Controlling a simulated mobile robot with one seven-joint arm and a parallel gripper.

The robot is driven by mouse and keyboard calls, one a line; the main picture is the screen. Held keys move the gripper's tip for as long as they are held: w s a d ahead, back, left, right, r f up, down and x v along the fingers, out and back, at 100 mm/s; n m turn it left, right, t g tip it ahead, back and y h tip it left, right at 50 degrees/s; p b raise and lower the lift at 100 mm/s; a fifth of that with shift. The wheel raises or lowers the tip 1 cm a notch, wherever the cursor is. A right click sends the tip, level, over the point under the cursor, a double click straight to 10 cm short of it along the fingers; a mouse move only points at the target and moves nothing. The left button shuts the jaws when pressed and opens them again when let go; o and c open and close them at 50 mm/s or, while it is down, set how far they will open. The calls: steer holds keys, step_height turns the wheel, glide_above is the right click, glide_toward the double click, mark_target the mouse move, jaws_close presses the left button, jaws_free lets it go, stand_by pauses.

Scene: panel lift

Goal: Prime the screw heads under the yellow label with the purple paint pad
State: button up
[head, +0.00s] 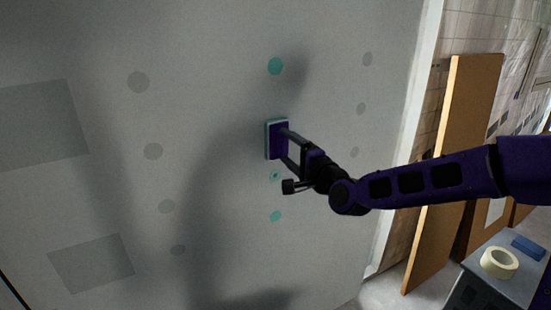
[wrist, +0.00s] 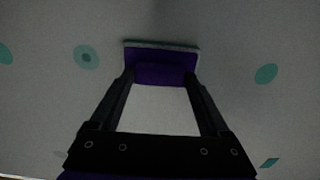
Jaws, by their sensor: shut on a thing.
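The purple paint pad (head: 275,141) has a pale teal edge along its face. It is against or very close to the grey panel (head: 210,90); I cannot tell if it touches. My gripper (head: 284,148) is shut on the pad, which also shows in the wrist view (wrist: 160,70) between both fingers. A round teal spot (head: 275,66) is above the pad. A teal ring with a dark centre (head: 275,176) and another teal spot (head: 275,216) are below it. The ring also shows in the wrist view (wrist: 87,56). I see no yellow label.
Several grey round patches (head: 138,82) and grey rectangles (head: 91,263) mark the panel. At right, a brown board (head: 455,160) leans by a tiled wall. A grey cart top (head: 500,285) holds a tape roll (head: 499,263) and a blue block (head: 528,248).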

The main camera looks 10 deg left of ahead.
step_height(320, 180, down, 18)
steer(key=shift+b, duration=0.3)
stand_by(1.1)
steer(key=shift+s, duration=0.1)
steer(key=v, duration=0.7)
stand_by(0.7)
